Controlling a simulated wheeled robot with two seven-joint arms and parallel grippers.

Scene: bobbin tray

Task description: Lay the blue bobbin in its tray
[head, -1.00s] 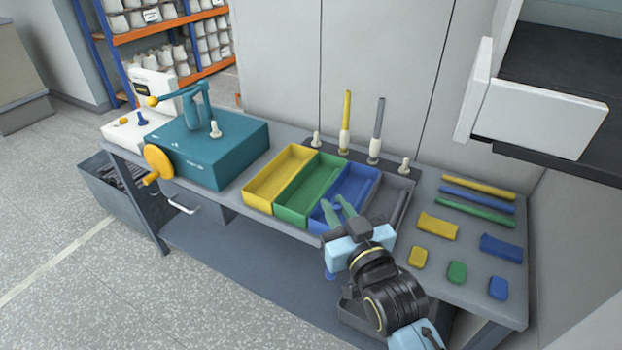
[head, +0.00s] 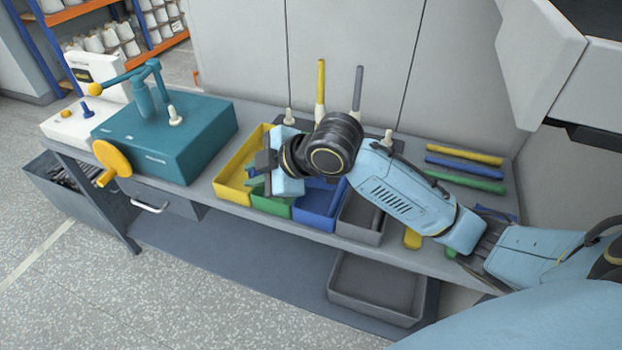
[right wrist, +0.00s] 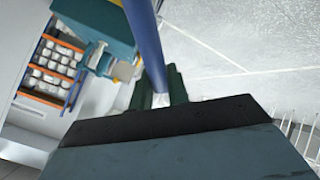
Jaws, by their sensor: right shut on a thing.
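My right gripper (head: 257,182) is over the green tray (head: 271,207), close to the yellow tray. In the right wrist view its green fingers (right wrist: 160,92) are shut on the blue bobbin (right wrist: 146,40), a long blue rod with a pale end between the fingers. In the head view I cannot make out the bobbin behind my wrist. The blue tray (head: 313,224) stands just right of the green one, partly covered by my arm. My left gripper is not in view.
The yellow tray (head: 228,193) and grey tray (head: 360,228) flank the row. Yellow (head: 320,85) and grey (head: 357,90) bobbins stand upright behind. A teal machine (head: 170,145) is at left. Coloured rods (head: 464,164) lie at right. A white overhead cabinet (head: 540,60) hangs top right.

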